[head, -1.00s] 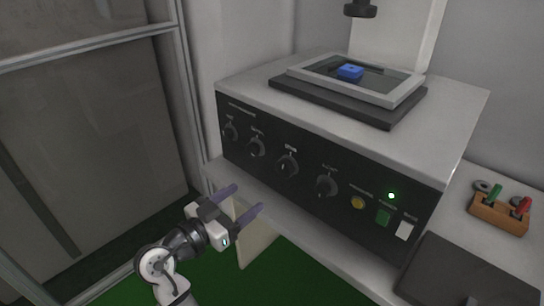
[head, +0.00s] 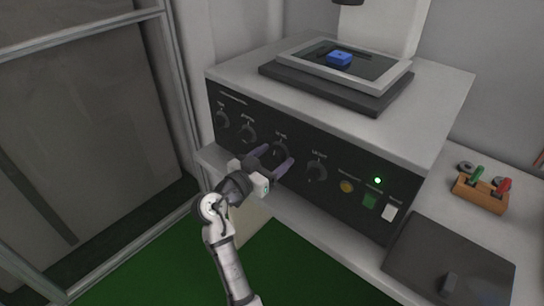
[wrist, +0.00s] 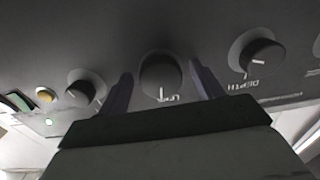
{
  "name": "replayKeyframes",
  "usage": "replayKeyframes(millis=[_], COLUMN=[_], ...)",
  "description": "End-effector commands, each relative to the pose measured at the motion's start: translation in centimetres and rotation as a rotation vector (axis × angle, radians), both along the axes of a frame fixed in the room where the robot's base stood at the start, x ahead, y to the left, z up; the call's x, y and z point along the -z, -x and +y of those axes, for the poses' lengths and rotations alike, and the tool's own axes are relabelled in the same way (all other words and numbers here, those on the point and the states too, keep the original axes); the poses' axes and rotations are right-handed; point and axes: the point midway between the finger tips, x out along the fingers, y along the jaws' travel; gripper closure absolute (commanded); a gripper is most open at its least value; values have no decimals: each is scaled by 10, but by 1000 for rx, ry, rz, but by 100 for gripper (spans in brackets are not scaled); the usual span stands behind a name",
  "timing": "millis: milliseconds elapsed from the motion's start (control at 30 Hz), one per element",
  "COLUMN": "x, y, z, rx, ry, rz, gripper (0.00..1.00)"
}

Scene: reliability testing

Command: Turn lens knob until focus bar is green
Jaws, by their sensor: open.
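The lens knob (head: 280,148) is a dark round knob, third from the left on the black front panel (head: 325,194). In the wrist view the lens knob (wrist: 160,74) has a white pointer line, and its label appears upside down. My gripper (head: 281,155) is at the panel, open, with its purple fingers pointing at this knob. In the wrist view my gripper (wrist: 161,69) has one finger on each side of the knob, with gaps; how deep the fingertips reach is unclear. I cannot make out a focus bar in either view.
Neighbouring knobs flank it: one on the left (head: 245,133) and one on the right (head: 316,170). Further right are a yellow button (head: 347,186), a lit green lamp (head: 377,180) and a green button (head: 370,200). The bench edge runs below.

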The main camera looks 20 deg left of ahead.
Motion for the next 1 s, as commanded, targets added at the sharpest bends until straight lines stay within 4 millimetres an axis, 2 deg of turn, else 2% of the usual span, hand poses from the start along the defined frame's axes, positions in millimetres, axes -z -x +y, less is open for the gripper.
replayKeyframes(millis=[167, 500, 767, 1000], x=[0, 0, 0, -1], y=[0, 0, 1, 1], z=[0, 0, 0, 0], rx=[0, 0, 0, 0], ry=[0, 1, 23, 132], rz=[0, 0, 9, 48], gripper=[34, 78, 78, 78])
